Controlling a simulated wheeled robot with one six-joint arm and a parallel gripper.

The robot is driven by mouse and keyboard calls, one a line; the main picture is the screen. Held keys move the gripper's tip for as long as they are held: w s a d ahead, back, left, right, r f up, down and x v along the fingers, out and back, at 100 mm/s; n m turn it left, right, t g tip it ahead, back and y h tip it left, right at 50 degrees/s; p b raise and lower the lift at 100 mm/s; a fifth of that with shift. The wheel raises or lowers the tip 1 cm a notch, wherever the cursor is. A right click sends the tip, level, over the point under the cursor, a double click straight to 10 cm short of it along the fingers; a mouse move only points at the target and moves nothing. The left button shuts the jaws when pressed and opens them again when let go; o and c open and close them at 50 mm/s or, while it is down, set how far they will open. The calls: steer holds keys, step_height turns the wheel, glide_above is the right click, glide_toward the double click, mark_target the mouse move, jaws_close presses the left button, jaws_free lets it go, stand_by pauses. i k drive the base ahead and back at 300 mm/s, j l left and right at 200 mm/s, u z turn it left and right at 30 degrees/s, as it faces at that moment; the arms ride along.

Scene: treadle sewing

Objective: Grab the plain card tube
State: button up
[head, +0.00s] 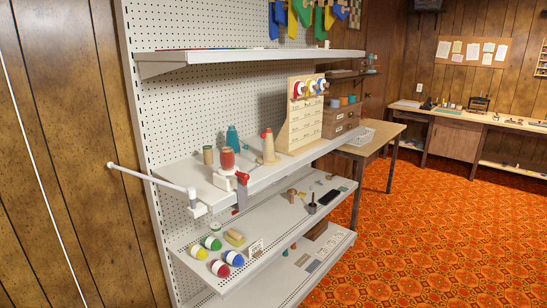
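My gripper is not in view. I cannot tell for sure which thing is the plain card tube. A small brown upright cylinder (208,155) stands at the left back of the middle shelf (183,171), left of a red thread spool (227,158). Another small brown cylinder (291,195) stands on the shelf below, near a dark cup (312,207). Both are too small to tell card from wood or thread.
A white rail (150,178) sticks out left. Coloured balls (220,268) lie lower. The orange patterned floor (430,235) is open at right.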

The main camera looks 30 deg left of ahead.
mark_target(227, 157)
steer(key=u, duration=1.55)
